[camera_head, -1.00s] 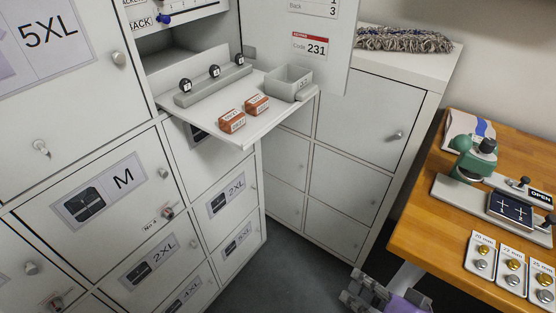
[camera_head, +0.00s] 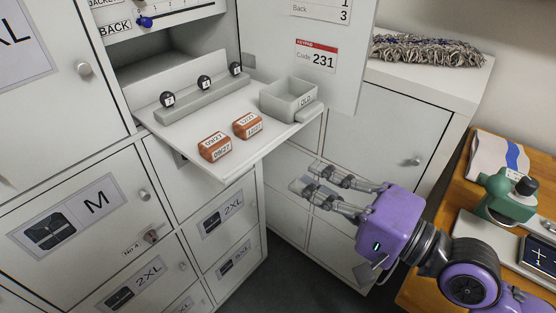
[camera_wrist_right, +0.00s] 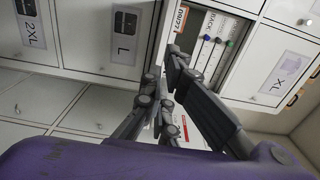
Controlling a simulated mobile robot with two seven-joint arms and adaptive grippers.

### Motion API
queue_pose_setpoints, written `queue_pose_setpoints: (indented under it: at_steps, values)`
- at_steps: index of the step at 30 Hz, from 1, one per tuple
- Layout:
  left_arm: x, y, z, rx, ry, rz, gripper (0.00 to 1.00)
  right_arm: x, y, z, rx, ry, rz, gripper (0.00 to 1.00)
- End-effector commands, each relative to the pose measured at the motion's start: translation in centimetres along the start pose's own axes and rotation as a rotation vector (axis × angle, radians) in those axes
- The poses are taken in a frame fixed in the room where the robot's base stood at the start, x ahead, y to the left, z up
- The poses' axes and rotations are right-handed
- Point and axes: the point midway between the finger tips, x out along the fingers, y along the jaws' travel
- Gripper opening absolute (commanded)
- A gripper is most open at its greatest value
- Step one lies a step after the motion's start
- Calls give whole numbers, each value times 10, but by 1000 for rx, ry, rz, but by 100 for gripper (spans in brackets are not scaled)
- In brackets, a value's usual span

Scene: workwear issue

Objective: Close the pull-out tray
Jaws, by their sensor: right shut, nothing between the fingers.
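The white pull-out tray (camera_head: 232,163) sticks out of its open cabinet compartment in the head view. It bears a grey rack with several black knobs (camera_head: 205,83), two orange-brown packs (camera_head: 214,147) and a grey open bin (camera_head: 290,97) at its right end. My right gripper (camera_head: 309,176) is to the right of the tray and lower in the picture, apart from it. Its fingers point left toward the tray's front and hold nothing. The fingers also show in the right wrist view (camera_wrist_right: 162,68). The tray is not clear there. My left gripper is out of view.
An open cabinet door (camera_head: 330,85) with a code sign stands behind the tray. Closed locker doors (camera_head: 95,215) lie below and left. A wooden table (camera_head: 455,215) with a green device (camera_head: 505,205) is at the right. A grey mop head lies on the cabinet behind.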

Motion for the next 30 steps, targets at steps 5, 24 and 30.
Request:
queue_pose_setpoints:
  at_steps: [5,24,30]
  values:
    - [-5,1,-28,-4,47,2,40,39,-8,1,-4,-1,-7,0]
    - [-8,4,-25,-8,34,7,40,77,-1,0,-2,0,1,0]
    - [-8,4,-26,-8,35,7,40,78,-1,-2,-3,0,1,0]
